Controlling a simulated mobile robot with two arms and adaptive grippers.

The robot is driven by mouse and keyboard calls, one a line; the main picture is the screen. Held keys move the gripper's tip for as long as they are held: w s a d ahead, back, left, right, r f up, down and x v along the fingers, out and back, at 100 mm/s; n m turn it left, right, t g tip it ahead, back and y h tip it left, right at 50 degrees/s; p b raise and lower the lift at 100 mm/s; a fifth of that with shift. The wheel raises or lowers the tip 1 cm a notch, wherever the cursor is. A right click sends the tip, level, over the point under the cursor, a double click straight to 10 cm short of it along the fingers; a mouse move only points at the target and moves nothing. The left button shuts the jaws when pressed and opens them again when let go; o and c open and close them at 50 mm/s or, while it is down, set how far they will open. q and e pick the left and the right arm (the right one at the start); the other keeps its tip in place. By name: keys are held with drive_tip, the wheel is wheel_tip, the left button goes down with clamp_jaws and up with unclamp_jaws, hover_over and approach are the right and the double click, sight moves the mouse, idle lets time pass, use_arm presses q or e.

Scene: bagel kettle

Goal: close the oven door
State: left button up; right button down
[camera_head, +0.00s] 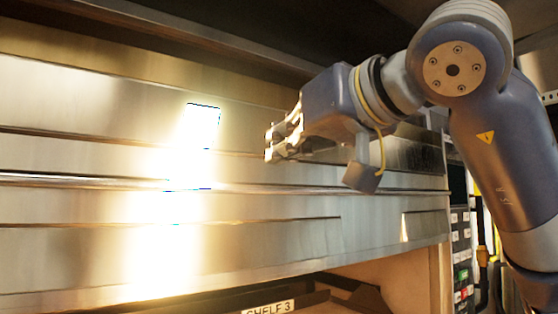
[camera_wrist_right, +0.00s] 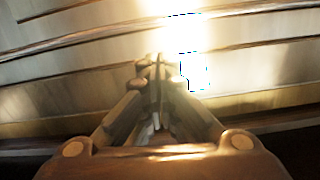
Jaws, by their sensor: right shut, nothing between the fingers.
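The oven front fills most of the head view as wide brushed-steel panels (camera_head: 80,155) with long horizontal seams and ledges. I cannot tell which panel is the door or how far it stands open. My right gripper (camera_head: 276,138) is in front of the upper panels, its fingers pointing left. Its fingers are together with nothing between them. In the right wrist view the shut fingertips (camera_wrist_right: 155,66) point at the steel panels (camera_wrist_right: 75,62); I cannot tell whether they touch. My left gripper is not in view.
A label reading SHELF 3 (camera_head: 269,307) shows below the panels, by a dark opening. A control panel with buttons (camera_head: 461,247) is at the right, beside my right arm. Strong glare (camera_head: 165,230) washes out part of the steel.

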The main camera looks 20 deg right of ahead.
drive_tip(key=w+a+r+n+p, duration=0.1)
drive_tip(key=w+a+r+p, duration=0.25)
drive_tip(key=w, duration=0.35)
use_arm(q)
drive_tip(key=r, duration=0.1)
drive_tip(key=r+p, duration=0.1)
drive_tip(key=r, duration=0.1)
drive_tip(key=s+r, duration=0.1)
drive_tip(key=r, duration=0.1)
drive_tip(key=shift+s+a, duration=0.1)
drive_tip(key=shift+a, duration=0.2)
use_arm(e)
drive_tip(key=shift+t, duration=0.4)
drive_tip(key=f, duration=0.2)
drive_tip(key=w+f, duration=0.1)
drive_tip(key=f, duration=0.2)
drive_tip(key=shift+w, duration=0.2)
drive_tip(key=shift+w+a+f, duration=0.1)
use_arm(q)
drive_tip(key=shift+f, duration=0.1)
